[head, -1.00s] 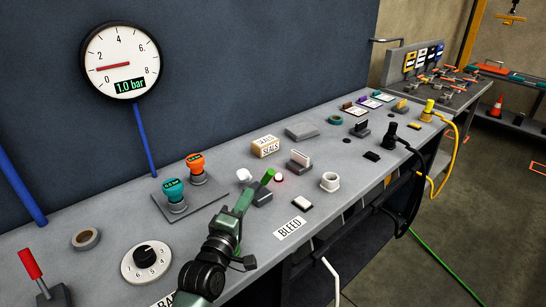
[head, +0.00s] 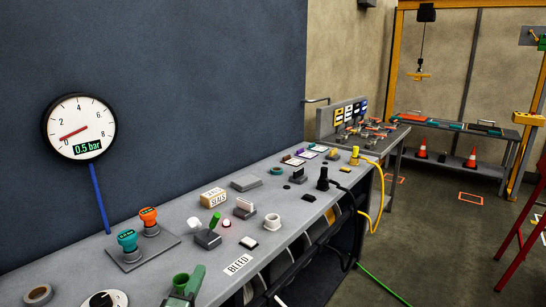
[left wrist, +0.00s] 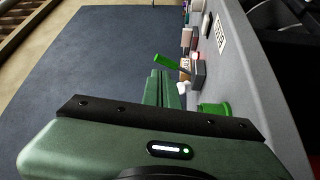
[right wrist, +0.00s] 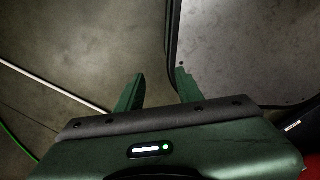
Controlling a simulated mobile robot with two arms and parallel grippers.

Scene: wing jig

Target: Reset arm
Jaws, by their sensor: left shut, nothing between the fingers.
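My left gripper (head: 194,280) is low in the head view, over the front of the bench. The left wrist view shows its fingers (left wrist: 160,88) shut and empty. A green-handled lever (head: 215,222) on a grey block stands beyond it, apart from the fingers. The lever also shows in the left wrist view (left wrist: 166,61). A green cup-shaped piece (head: 180,282) sits beside the gripper. The round gauge (head: 80,128) reads 0.5 bar. My right gripper (right wrist: 157,90) shows only in the right wrist view, with its fingers apart and empty above the floor.
The grey bench (head: 175,215) carries orange (head: 148,215) and teal (head: 127,240) knobs, a seals box (head: 213,197), a white ring (head: 272,222) and a BLEED label (head: 238,264). Black and yellow cables (head: 377,205) hang off its far end.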

